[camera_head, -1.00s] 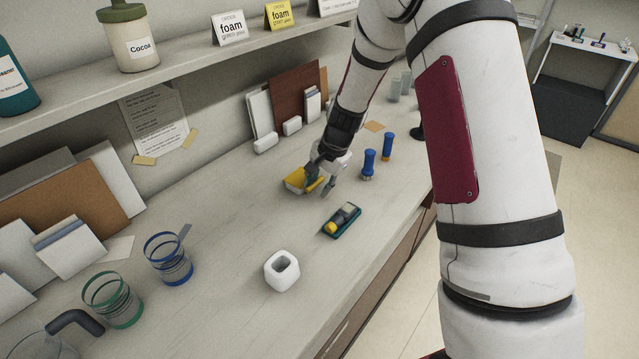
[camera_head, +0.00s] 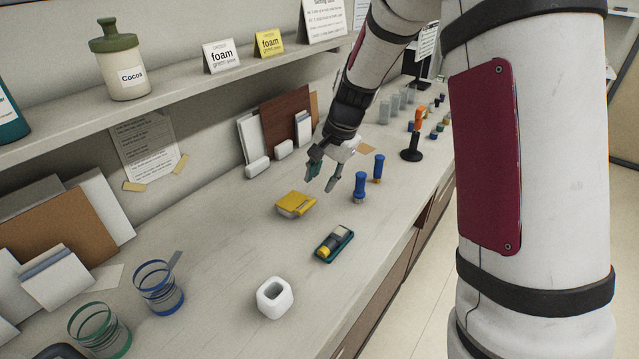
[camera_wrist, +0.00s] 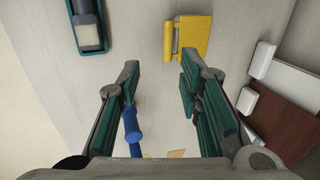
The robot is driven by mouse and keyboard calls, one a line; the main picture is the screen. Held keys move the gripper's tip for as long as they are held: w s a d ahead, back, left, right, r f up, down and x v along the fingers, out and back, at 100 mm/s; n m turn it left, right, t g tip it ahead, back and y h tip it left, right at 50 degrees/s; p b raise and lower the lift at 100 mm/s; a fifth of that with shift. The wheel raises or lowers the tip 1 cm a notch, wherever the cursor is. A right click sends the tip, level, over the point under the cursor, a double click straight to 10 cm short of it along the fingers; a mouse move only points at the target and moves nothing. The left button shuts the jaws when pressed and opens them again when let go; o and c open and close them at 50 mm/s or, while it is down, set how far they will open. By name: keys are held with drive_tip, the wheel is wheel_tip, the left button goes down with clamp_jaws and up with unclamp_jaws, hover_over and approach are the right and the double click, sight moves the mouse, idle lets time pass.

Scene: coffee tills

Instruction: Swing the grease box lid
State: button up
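A small yellow box (camera_head: 295,205), which looks like the grease box, lies on the counter in the middle of the head view. Its lid looks folded down flat. It also shows at the top of the wrist view (camera_wrist: 190,36), beyond the fingers. My gripper (camera_head: 323,179) is above and behind the box in the head view, apart from it. The fingers are spread and empty; in the wrist view (camera_wrist: 158,78) a wide gap shows between them.
Two blue-handled tools (camera_head: 360,187) (camera_head: 378,167) stand right of my gripper. A teal tray (camera_head: 334,245) and a white cup (camera_head: 274,298) are nearer. Binders and a brown board (camera_head: 285,125) lean on the wall. Counter around the box is clear.

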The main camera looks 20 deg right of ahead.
sight(307, 206)
drive_tip(key=shift+w+a+r, duration=0.15)
drive_tip(key=shift+w+r, duration=0.05)
drive_tip(key=shift+w, duration=0.05)
drive_tip(key=c, duration=0.6)
drive_tip(key=shift+g+h, duration=0.6)
drive_tip(key=shift+g, duration=0.2)
drive_tip(key=w+r, duration=0.1)
drive_tip(key=w+a+r+b, duration=0.1)
drive_tip(key=r, duration=0.1)
drive_tip(key=w+r+b, duration=0.1)
drive_tip(key=shift+a+r, duration=0.15)
drive_tip(key=shift+a, duration=0.15)
clamp_jaws()
drive_tip(key=f, duration=0.4)
drive_tip(key=f+p, duration=0.1)
drive_tip(key=f, duration=0.4)
drive_tip(key=w+a+f, duration=0.1)
drive_tip(key=f, duration=0.3)
drive_tip(key=shift+w+f, duration=0.1)
drive_tip(key=shift+f, duration=0.15)
drive_tip(key=shift+f, duration=0.1)
drive_tip(key=shift+d+f, duration=0.15)
drive_tip(key=shift+f, duration=0.65)
drive_tip(key=shift+s, duration=0.2)
